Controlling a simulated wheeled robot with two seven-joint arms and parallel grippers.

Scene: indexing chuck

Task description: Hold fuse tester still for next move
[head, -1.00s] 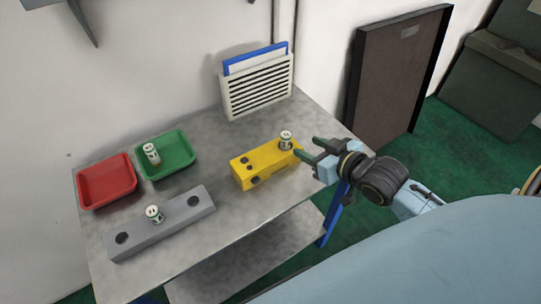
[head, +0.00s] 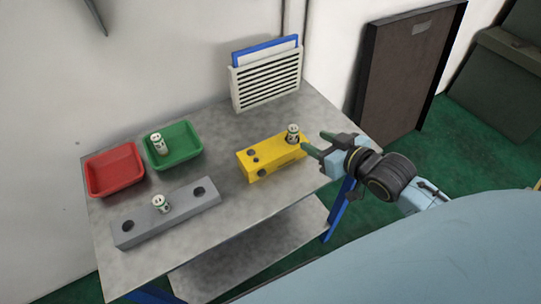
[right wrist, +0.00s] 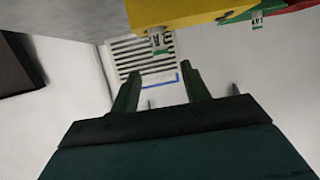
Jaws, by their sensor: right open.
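The yellow block (head: 272,158), which I take to be the fuse tester, sits on the grey table with dark holes in its top and front. A white and green fuse (head: 293,134) stands upright at its right end; it also shows in the right wrist view (right wrist: 158,42). My right gripper (head: 316,142) is open and empty, just right of the block's right end and apart from the fuse. In the right wrist view the fingers (right wrist: 160,76) have nothing between them. My left gripper is not in view.
A grey block (head: 180,220) holds one fuse (head: 161,205). A green tray (head: 187,163) holds another fuse (head: 159,145). A red tray (head: 115,188) is empty. A slatted rack (head: 267,83) stands at the back. The table (head: 245,210) is clear in front of the yellow block.

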